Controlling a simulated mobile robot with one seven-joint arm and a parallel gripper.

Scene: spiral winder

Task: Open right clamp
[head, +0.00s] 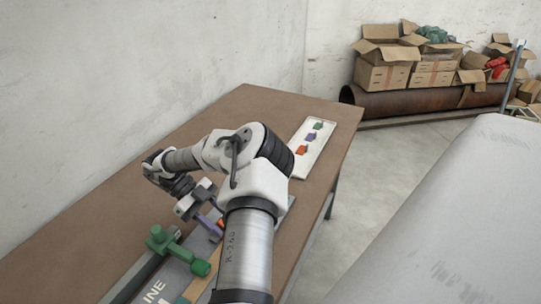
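A machine with a grey bed (155,285) stands at the near edge of the brown table, with part of a label reading "INE". A green part (163,240) with knobs sits across the bed, and a green knob (200,267) is at its right end. A purple piece (209,226) and a small orange piece (220,224) show right of it, beside my gripper (200,207). I cannot tell which part is the right clamp. My gripper is low over the machine's far end; its fingertips are small and partly hidden, so its opening and any contact are unclear. My arm covers the machine's right side.
A white tray (302,166) with green, purple and orange pieces lies at the table's right edge. The brown table (225,110) is bare behind my arm. A wall borders it on the left. Cardboard boxes (383,73) sit on a rusty pipe (400,103) far back. A large grey surface (465,215) is at right.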

